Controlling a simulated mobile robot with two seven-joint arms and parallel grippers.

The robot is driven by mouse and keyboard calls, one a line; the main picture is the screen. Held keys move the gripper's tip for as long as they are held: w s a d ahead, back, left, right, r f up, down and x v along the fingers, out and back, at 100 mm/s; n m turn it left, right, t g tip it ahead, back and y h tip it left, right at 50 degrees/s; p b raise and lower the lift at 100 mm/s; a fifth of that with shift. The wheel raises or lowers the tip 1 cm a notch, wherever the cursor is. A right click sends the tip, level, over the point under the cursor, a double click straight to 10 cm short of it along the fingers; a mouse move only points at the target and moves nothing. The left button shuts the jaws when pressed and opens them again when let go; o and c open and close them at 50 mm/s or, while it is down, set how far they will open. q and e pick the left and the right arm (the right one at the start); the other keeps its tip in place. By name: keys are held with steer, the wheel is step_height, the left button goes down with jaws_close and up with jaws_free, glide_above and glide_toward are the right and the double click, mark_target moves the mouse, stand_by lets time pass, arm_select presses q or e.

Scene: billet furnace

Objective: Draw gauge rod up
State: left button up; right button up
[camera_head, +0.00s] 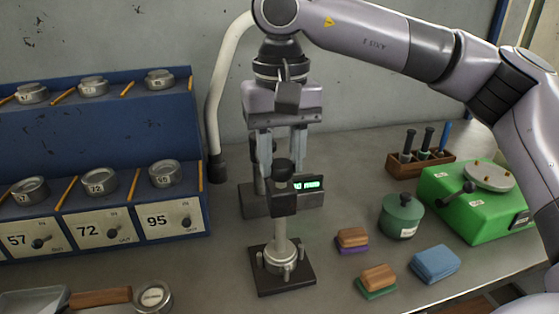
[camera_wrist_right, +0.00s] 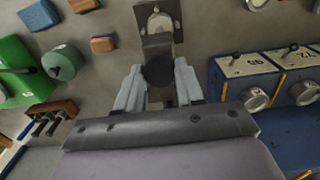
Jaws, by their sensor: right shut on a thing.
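The gauge stands on the bench in the middle of the head view, on a square black base (camera_head: 282,281). Its gauge rod (camera_head: 281,229) is upright, with a dark round knob at its top, and passes through a dark holder beside a lit green display (camera_head: 309,184). The rod's foot is at a round metal seat on the base. My right gripper (camera_head: 281,162) points down from above and is shut on the gauge rod at its knob. The wrist view shows the dark knob (camera_wrist_right: 158,72) between the two fingers. My left gripper is in neither view.
A blue rack (camera_head: 100,130) with numbered round pots stands at the left. At the right are a green scale (camera_head: 465,205), a green lidded pot (camera_head: 401,217), a wooden tool block (camera_head: 420,166) and several coloured blocks. A wooden-handled tool (camera_head: 100,297) lies at front left.

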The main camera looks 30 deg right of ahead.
steer(key=shift+r+p, duration=2.9)
steer(key=shift+r, duration=1.5)
steer(key=o, duration=0.9)
steer(key=shift+f, duration=0.1)
steer(key=shift+c, duration=0.2)
step_height(320, 180, up, 6)
